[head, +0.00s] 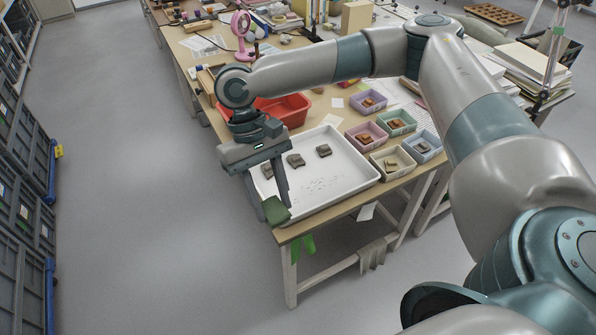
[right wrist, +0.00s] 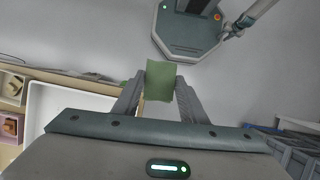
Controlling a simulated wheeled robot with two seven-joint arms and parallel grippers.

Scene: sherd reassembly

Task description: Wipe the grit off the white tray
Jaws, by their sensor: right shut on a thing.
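The white tray (head: 345,187) lies on the near end of the table, and its edge shows in the right wrist view (right wrist: 36,108). Specks of grit (head: 318,187) are scattered on its near middle part. Three brown sherds (head: 323,151) lie in a row toward its far side. My right gripper (head: 277,203) is shut on a green cloth or sponge (head: 276,211), also in the right wrist view (right wrist: 160,78). It is by the tray's left near corner; its height is unclear. A small arm end, likely my left gripper (right wrist: 230,31), shows in the right wrist view, its jaws too small to read.
A red bin (head: 292,108) stands just behind the tray. Several small coloured boxes with sherds, including a beige one (head: 393,172), stand along its right side. Open floor (head: 150,220) lies to the left.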

